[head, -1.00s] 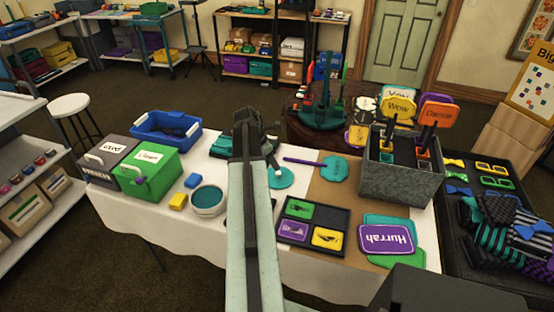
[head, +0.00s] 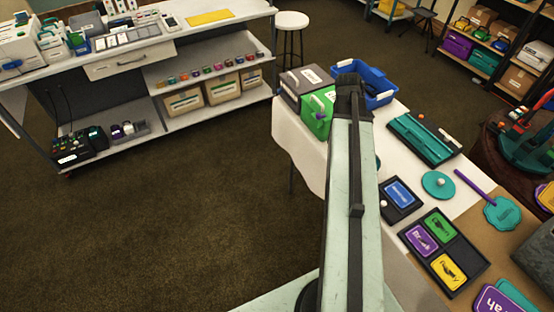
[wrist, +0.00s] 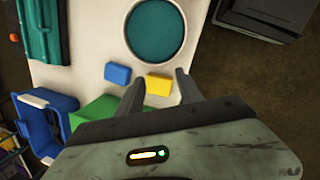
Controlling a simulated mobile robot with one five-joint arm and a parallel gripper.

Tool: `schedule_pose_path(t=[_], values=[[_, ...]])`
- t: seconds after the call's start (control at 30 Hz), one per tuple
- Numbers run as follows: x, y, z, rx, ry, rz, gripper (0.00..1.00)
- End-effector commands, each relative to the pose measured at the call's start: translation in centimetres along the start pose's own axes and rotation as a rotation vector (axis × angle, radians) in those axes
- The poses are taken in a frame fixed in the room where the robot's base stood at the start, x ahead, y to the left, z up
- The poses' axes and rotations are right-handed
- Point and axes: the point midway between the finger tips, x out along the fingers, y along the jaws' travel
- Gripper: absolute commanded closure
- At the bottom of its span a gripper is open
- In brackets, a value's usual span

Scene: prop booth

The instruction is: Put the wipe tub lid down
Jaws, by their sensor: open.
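The wipe tub lid is a round teal disc (head: 438,185) with a white knob. It lies flat on the white part of the table, apart from my gripper. My gripper (head: 350,82) is at the far end of my raised arm, over the green box's side of the table. In the wrist view its two fingers (wrist: 160,77) are spread with nothing held. A yellow block (wrist: 158,84) shows beyond and between them, on the table. The round white tub (wrist: 155,32) with a teal inside is in the wrist view; my arm mostly hides it in the head view.
A green box (head: 316,118), grey box (head: 302,84) and blue bin (head: 378,92) stand at the table's far left. A teal case (head: 425,138), a dark tray (head: 440,242) and a teal paddle (head: 503,214) lie near the lid. Floor left of the table is clear.

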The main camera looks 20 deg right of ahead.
Motion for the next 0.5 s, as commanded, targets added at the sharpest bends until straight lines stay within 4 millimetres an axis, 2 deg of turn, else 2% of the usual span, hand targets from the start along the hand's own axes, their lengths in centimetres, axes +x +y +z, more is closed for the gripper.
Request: schedule_pose_path(t=[0.03, 0.07, 0.1, 0.17, 0.2, 0.3, 0.33, 0.4, 0.5], values=[[-1.3, -4.2, -4.8, 0.045, 0.033, -0.011, 0.57], [-2.0, -6.5, -7.4, 0.087, 0.052, -0.023, 0.57], [-3.0, -9.8, -10.5, 0.141, 0.073, -0.040, 0.57], [-4.3, -14.9, -14.5, 0.220, 0.098, -0.073, 0.57], [-5.1, -18.2, -16.6, 0.269, 0.108, -0.096, 0.57], [-6.8, -25.3, -20.2, 0.373, 0.119, -0.148, 0.57], [-7.2, -26.9, -20.9, 0.397, 0.118, -0.160, 0.57], [-7.8, -29.7, -21.9, 0.441, 0.116, -0.182, 0.57], [-8.0, -31.0, -22.2, 0.475, 0.111, -0.197, 0.57]])
